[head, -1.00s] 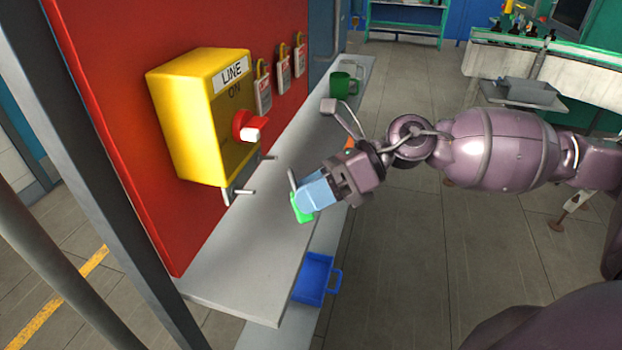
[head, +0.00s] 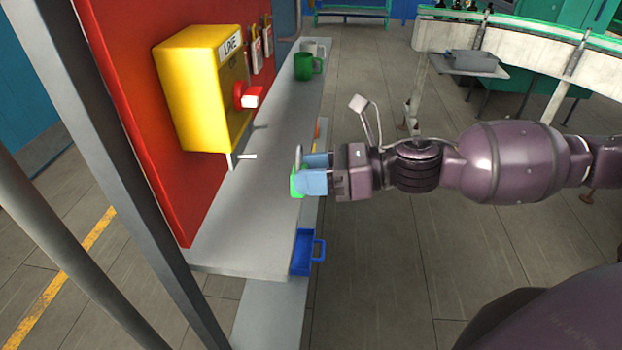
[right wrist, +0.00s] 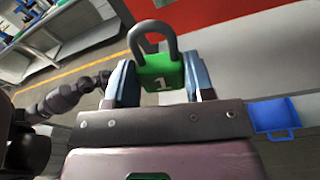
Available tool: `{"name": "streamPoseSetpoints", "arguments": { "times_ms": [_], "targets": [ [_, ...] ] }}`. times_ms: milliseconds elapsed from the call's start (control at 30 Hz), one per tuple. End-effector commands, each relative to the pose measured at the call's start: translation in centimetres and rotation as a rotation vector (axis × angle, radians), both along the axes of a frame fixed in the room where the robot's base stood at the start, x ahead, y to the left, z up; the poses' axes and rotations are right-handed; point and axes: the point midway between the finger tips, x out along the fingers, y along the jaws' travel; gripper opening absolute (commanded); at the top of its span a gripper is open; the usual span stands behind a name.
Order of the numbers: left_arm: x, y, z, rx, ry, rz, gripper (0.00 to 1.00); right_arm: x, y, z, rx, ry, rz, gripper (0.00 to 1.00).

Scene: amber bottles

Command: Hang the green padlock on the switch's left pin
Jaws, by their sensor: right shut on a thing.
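The green padlock (head: 295,182) with a grey shackle is in my right gripper (head: 312,174); the right wrist view shows the padlock (right wrist: 161,78) with a "1" on it, between the blue fingers (right wrist: 160,84), shackle upward. My right gripper is shut on its body. The yellow switch box (head: 192,95), with a red knob, is on the red panel, left of the gripper. The left pin (head: 246,156) sticks out below the box, with a clear gap to the padlock. The other pin (head: 259,127) is farther back. My left gripper (right wrist: 102,77) shows small in the right wrist view, its jaws unclear.
A grey shelf (head: 225,230) runs below the box. A green mug (head: 303,67) and a pale mug (head: 315,46) stand at its far end. Padlocks (head: 256,55) hang on the panel. A blue bin (head: 302,250) is by the shelf's front edge. A grey post (head: 130,160) stands at left.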

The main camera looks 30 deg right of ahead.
Motion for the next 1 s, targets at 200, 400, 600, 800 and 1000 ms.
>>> {"name": "streamPoseSetpoints", "arguments": {
  "times_ms": [200,400,600,800,1000],
  "targets": [
    [0.1,-0.1,0.0,-0.001,-0.002,0.0,0.43,0.8,-0.5,-0.1,-0.091,-0.136,-0.031,0.23],
    [0.4,-0.3,0.2,-0.006,-0.008,0.001,0.43,0.9,-0.4,0.0,-0.117,-0.177,-0.024,0.23],
    [0.5,-0.3,0.2,-0.006,-0.01,0.0,0.43,1.3,0.2,-0.1,-0.117,-0.179,-0.024,0.23],
    [0.5,-0.3,0.2,-0.006,-0.009,0.0,0.43,1.8,1.0,-0.1,-0.116,-0.178,-0.023,0.23],
    [0.4,-0.2,0.1,-0.005,-0.007,0.0,0.43,2.3,1.8,-0.2,-0.116,-0.178,-0.023,0.23]
  ]
}}
